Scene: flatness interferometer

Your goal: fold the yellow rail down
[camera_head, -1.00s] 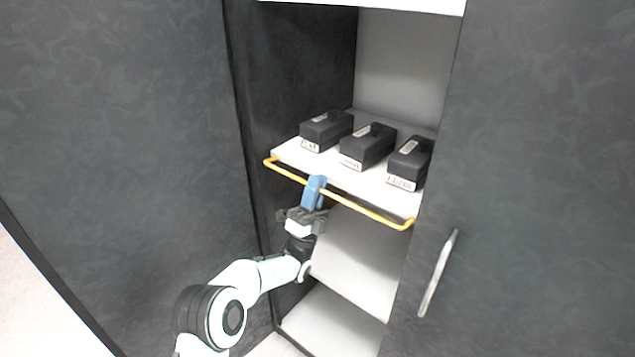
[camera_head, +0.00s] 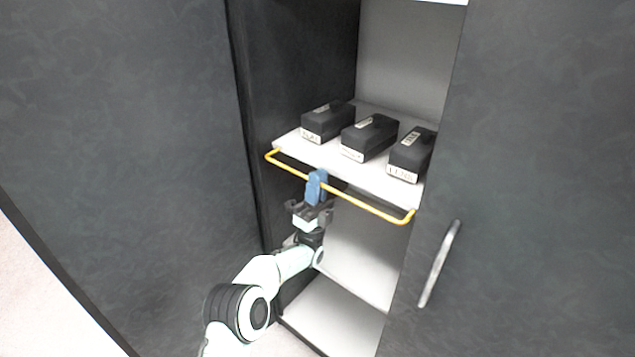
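The yellow rail (camera_head: 365,206) is a thin U-shaped bar along the front of the upper white shelf (camera_head: 383,187). It stands out from the shelf edge, its long bar a little below the shelf front. My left gripper (camera_head: 317,181) has blue fingers close together at the rail, left of its middle. The fingers cover a short piece of the bar and appear shut on it, with the gripper body below. My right gripper is not in view.
Three black labelled boxes stand on the shelf: left (camera_head: 327,122), middle (camera_head: 368,138) and right (camera_head: 411,155). Dark panels flank the opening, the right one with a metal handle (camera_head: 438,264). A lower white shelf (camera_head: 333,318) is empty where visible.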

